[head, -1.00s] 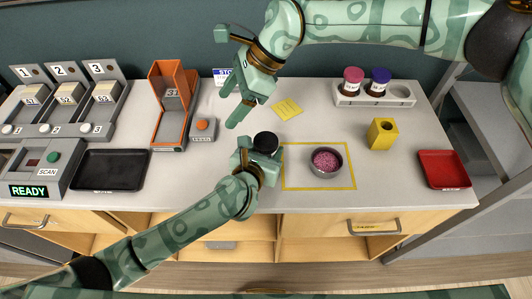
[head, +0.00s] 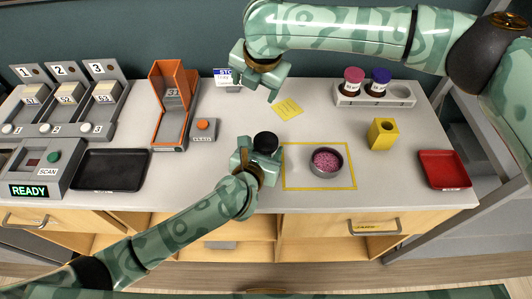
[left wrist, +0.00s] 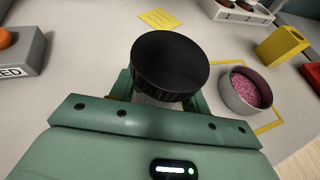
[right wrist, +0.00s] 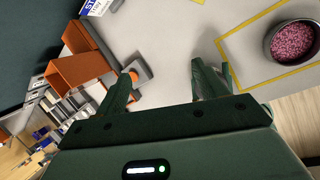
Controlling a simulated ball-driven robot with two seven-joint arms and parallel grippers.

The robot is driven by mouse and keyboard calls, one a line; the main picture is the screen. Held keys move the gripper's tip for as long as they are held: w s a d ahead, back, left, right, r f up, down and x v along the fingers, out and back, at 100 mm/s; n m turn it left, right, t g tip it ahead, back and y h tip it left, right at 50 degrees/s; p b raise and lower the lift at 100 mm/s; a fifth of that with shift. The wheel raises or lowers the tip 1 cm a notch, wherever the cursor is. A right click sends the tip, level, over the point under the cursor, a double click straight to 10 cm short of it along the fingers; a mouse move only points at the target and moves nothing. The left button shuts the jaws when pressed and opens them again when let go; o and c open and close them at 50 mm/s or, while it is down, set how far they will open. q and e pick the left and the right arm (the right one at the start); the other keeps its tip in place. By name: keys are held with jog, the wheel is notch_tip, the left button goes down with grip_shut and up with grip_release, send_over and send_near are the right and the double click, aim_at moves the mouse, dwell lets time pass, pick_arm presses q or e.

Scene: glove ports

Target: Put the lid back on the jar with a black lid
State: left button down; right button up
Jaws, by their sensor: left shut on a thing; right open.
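The black lid (head: 266,142) sits on top of the jar held in my left gripper (head: 256,160). In the left wrist view the lid (left wrist: 170,62) covers the jar's mouth, and a pale strip of the jar (left wrist: 155,101) shows below it between the fingers. My left gripper is shut on the jar, which looks about upright, near the front of the bench. I cannot tell whether the lid is fully screwed down. My right gripper (head: 255,90) is open and empty, above and behind the jar. Its spread fingers (right wrist: 164,82) show in the right wrist view.
A grey bowl of pink grains (head: 326,162) stands in a yellow-taped square right of the jar. Behind are a yellow note (head: 287,109) and a rack with two jars (head: 374,98). A yellow block (head: 382,134) and red tray (head: 443,170) are right; an orange holder (head: 170,104) is left.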

aim_at(266, 140)
jog(key=s+g, duration=0.1)
jog(key=s, duration=0.1)
jog(key=s+d+f+g+h, duration=0.1)
jog(key=s, duration=0.2)
jog(key=s+d+g, duration=0.1)
jog(key=s+g, duration=0.1)
jog(key=shift+s+d+f+n+h, duration=0.15)
jog(key=shift+d+n+h, duration=0.15)
jog(key=shift+h, duration=0.1)
jog(key=shift+f, duration=4)
jog(key=c, duration=1)
jog(key=m, duration=1)
